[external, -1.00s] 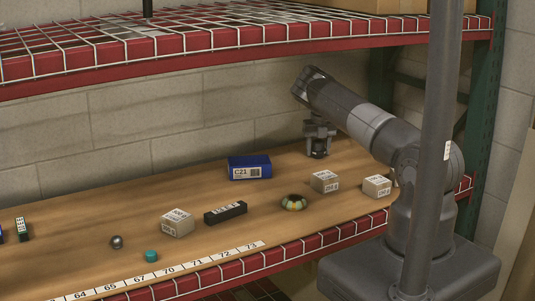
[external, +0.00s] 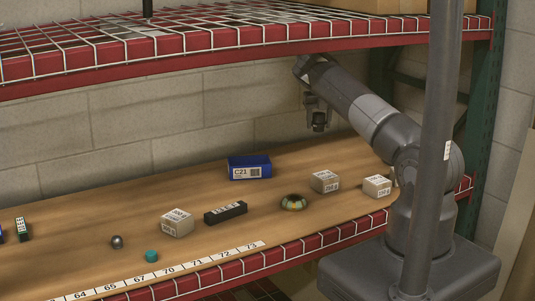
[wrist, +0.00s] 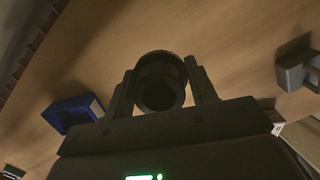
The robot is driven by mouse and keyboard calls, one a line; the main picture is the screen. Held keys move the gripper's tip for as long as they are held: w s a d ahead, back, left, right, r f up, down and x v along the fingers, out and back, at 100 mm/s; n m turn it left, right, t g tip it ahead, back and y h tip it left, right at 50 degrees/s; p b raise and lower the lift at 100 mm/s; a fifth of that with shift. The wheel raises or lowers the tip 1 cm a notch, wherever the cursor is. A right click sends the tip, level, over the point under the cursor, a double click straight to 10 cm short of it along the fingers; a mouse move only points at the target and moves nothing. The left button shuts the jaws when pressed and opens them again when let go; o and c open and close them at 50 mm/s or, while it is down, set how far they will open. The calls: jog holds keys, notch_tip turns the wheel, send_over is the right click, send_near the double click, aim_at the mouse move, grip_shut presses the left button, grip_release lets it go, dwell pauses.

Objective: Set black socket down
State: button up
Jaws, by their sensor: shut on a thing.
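The black socket (wrist: 160,80) is a dark round hollow piece held between the two fingers of my gripper (wrist: 161,92) in the wrist view. My gripper is shut on it. In the external view my gripper (external: 319,122) is raised above the back right of the wooden shelf board (external: 120,205), with the small dark socket at its lower end. A gap shows between the socket and the board.
A blue box marked C21 (external: 249,168) stands at the back. Two pale labelled boxes (external: 325,181) (external: 377,186) sit at right. The wire shelf (external: 200,40) hangs overhead.

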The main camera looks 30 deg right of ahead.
jog(key=w+a+f+m, duration=0.1)
jog(key=w+a, duration=0.1)
jog(key=a, duration=0.6)
jog(key=w+a+f, duration=0.1)
jog(key=w+a, duration=0.1)
jog(key=a, duration=0.6)
jog(key=m, duration=0.3)
send_over(171, 193)
jog(key=f, duration=0.2)
jog(key=shift+d+f, duration=0.3)
jog(key=shift+f, duration=0.05)
jog(key=shift+s+a, duration=0.1)
jog(key=shift+a, duration=0.25)
jog(key=shift+a+f, duration=0.15)
jog(key=shift+f, duration=2.35)
jog(key=shift+f, duration=0.15)
jog(key=o, duration=1)
jog(key=shift+c, duration=0.2)
